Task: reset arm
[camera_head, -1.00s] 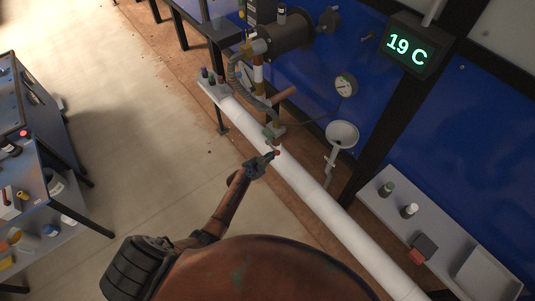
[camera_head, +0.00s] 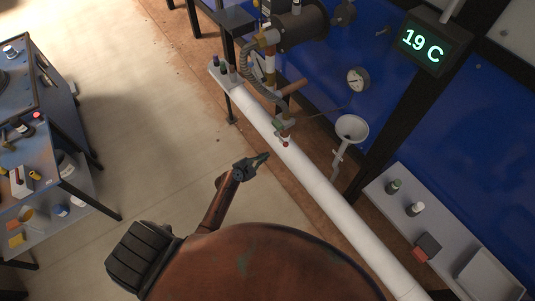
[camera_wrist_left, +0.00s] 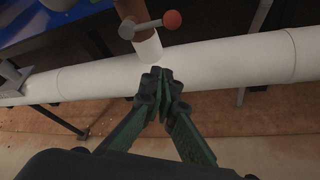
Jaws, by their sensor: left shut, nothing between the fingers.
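My left gripper (camera_head: 262,158) is shut and empty in the head view, to the left of the white pipe and apart from the valve. In the left wrist view its green and black fingers (camera_wrist_left: 161,84) meet in front of the white pipe (camera_wrist_left: 210,70). The small valve lever has a red knob (camera_wrist_left: 172,19) in the wrist view, above and beyond the fingertips. My right gripper is not in view.
A grey shelf with bottles and a tray (camera_head: 487,275) stands at the right. A funnel (camera_head: 351,128) and gauge (camera_head: 358,78) are beyond the pipe. A blue workbench (camera_head: 60,125) with parts stands at the left. The floor between is clear.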

